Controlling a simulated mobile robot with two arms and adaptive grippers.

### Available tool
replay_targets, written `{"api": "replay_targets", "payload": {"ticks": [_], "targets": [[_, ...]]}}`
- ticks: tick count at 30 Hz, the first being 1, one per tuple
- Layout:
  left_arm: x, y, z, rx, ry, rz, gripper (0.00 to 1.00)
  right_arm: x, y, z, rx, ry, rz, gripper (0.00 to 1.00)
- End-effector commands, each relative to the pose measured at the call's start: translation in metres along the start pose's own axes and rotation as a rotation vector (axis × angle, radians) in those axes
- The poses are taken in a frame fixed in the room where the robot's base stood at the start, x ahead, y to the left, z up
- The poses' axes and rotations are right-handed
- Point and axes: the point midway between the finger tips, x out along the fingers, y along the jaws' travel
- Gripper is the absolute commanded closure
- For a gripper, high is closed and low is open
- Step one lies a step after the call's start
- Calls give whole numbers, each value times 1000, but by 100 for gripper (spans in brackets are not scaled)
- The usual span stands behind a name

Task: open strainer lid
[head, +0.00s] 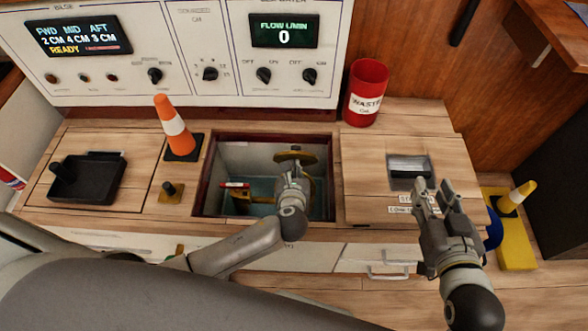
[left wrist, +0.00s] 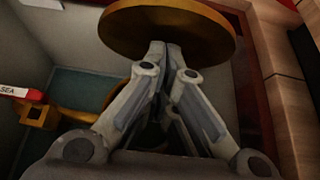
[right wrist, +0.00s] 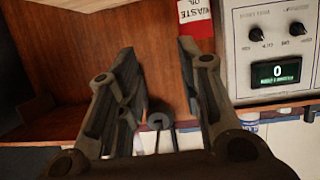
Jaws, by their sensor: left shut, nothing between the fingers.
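A round brass disc, seemingly the strainer lid (head: 308,156), is in the open floor well; it also shows in the left wrist view (left wrist: 170,28). My left gripper (head: 292,166) reaches into the well with its fingers shut and empty. The fingertips (left wrist: 168,46) are right at the disc's near edge; I cannot tell whether they touch it. The strainer body below is mostly hidden by my left arm. My right gripper (head: 434,188) is open and empty above the right-hand counter; its spread fingers also show in the right wrist view (right wrist: 156,50).
A red-handled brass valve (head: 235,186) marked SEA is in the well's left part. The well has a dark red rim (head: 205,170). An orange cone (head: 172,125) stands left of it, a black tray (head: 88,180) farther left. A red waste can (head: 366,92) stands behind right.

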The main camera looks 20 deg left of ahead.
Motion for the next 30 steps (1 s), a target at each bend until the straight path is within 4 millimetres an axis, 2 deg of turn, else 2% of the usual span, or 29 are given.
{"api": "replay_targets", "payload": {"ticks": [8, 14, 23, 26, 30], "targets": [[0, 0, 4, 1, 24, 1, 100, -18, 7, 47, 1, -268, 17, 66], [1, 0, 6, 1, 40, 1, 100, -39, 12, 81, 3, -462, 28, 66], [2, 0, 12, 1, 73, 1, 100, -85, 18, 131, 12, -780, 45, 66], [2, 0, 16, 1, 98, 2, 100, -104, 20, 153, 17, -916, 50, 66], [4, 0, 16, 0, 123, 1, 100, -101, 21, 178, 19, -973, 49, 66]]}}
